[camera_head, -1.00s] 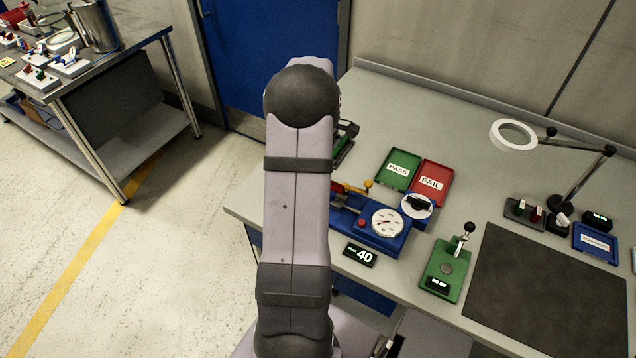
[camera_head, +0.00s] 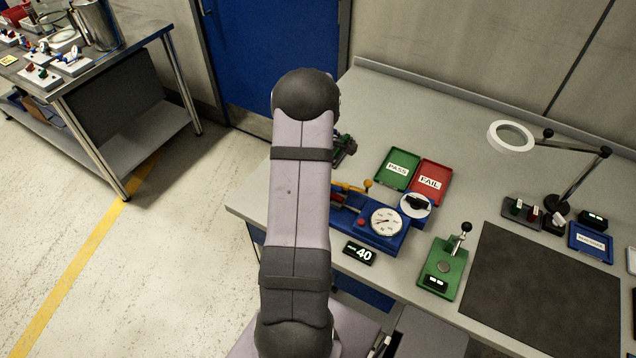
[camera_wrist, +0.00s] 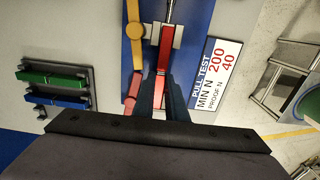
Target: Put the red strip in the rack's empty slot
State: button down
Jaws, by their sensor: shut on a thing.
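The red strip (camera_wrist: 165,48) shows in the wrist view, running from a silver clamp on the blue pull tester (camera_wrist: 197,45) down between my fingers. My gripper (camera_wrist: 160,88) is shut on the strip's near end; the far end still lies at the clamp. The grey rack (camera_wrist: 88,78) is left of the tester in the wrist view, with a green strip (camera_wrist: 52,78) and a blue strip (camera_wrist: 55,101) lying across it. I cannot clearly make out its empty slot. In the head view my arm hides my gripper and part of the rack.
An orange lever (camera_wrist: 134,45) with a red end runs close beside the strip. In the head view, the tester's dial (camera_head: 386,222), a green PASS tray (camera_head: 397,170), a red FAIL tray (camera_head: 431,182) and a green fixture (camera_head: 442,266) stand on the bench.

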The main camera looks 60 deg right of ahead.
jog(key=shift+f, duration=0.2)
jog(key=c, duration=1.8)
grip_release()
jog(key=shift+o, duration=0.2)
